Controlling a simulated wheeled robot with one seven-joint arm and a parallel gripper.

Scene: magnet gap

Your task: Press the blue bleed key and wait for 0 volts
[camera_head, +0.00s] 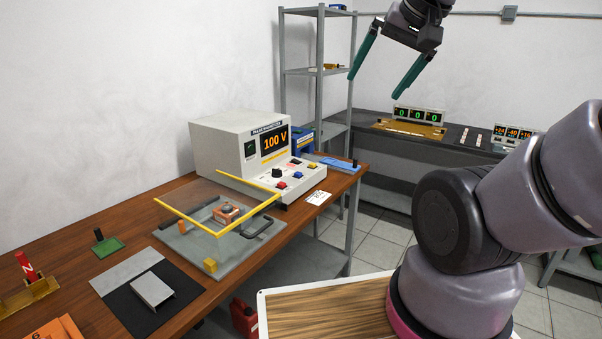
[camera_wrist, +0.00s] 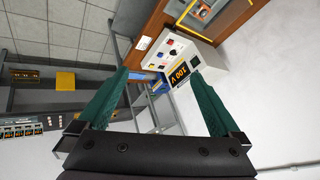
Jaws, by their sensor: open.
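A white power unit (camera_head: 228,142) stands on the wooden bench, and its orange display (camera_head: 274,141) reads 100 V. Its sloped front panel has a black knob, a red key, a yellow key and the blue bleed key (camera_head: 297,175) near the front edge. The unit also shows in the wrist view (camera_wrist: 196,55), turned, with its display (camera_wrist: 180,72) lit. My gripper (camera_head: 386,78) is high in the air, right of and above the unit, with its green fingers apart and empty. In the wrist view my gripper's fingers (camera_wrist: 158,100) frame the unit from a distance.
A yellow-edged clear guard (camera_head: 187,217) covers a grey plate with an orange-and-white part, left of the unit's panel. A grey shelf rack (camera_head: 319,55) stands behind. The air around my gripper is clear.

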